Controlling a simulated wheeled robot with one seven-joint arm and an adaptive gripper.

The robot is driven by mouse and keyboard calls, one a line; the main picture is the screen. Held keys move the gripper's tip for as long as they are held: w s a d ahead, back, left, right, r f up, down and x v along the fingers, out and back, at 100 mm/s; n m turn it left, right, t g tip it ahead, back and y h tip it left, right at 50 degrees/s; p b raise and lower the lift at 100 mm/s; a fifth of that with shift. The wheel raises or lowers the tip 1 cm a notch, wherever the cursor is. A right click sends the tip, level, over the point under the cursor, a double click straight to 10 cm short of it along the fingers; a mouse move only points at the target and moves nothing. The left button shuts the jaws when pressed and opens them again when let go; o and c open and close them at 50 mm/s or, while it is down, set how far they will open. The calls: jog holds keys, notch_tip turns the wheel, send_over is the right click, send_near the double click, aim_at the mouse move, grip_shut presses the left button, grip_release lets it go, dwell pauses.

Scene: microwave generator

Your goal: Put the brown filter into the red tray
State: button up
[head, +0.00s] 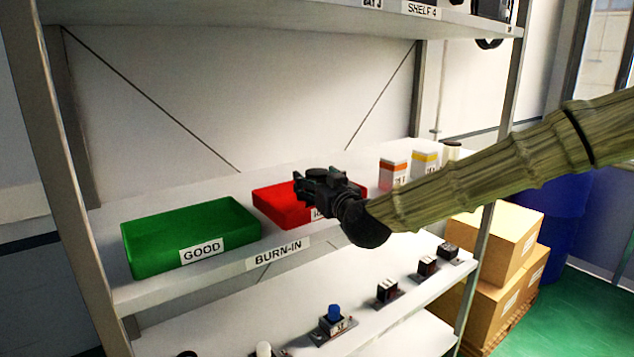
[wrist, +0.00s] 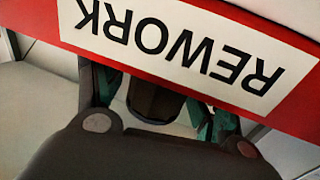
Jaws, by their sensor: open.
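The red tray (head: 273,203) stands on the middle shelf, right of the green tray. Its front label, REWORK, fills the top of the wrist view upside down (wrist: 190,42). My gripper (head: 308,183) is at the red tray's right part and covers some of it and its label. In the wrist view my gripper's teal-padded fingers (wrist: 160,108) stand apart, partly behind the tray front. A dark brown rounded shape (wrist: 155,100) shows between them; I cannot tell whether it is the brown filter or part of the gripper. The inside of the red tray is mostly hidden.
A green tray (head: 190,236) marked GOOD stands to the left. White boxes with orange (head: 393,172) and yellow (head: 425,163) bands stand to the right on the same shelf. Several small devices sit on the shelf below. An upper shelf (head: 300,17) is overhead; cardboard boxes (head: 497,235) stand right.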

jog(key=shift+r, duration=0.2)
jog(key=shift+s+f, duration=0.1)
jog(key=shift+s, duration=0.1)
jog(key=b+v, duration=0.4)
jog(key=v, duration=0.7)
jog(key=shift+s+d, duration=0.25)
jog(key=shift+s, duration=0.05)
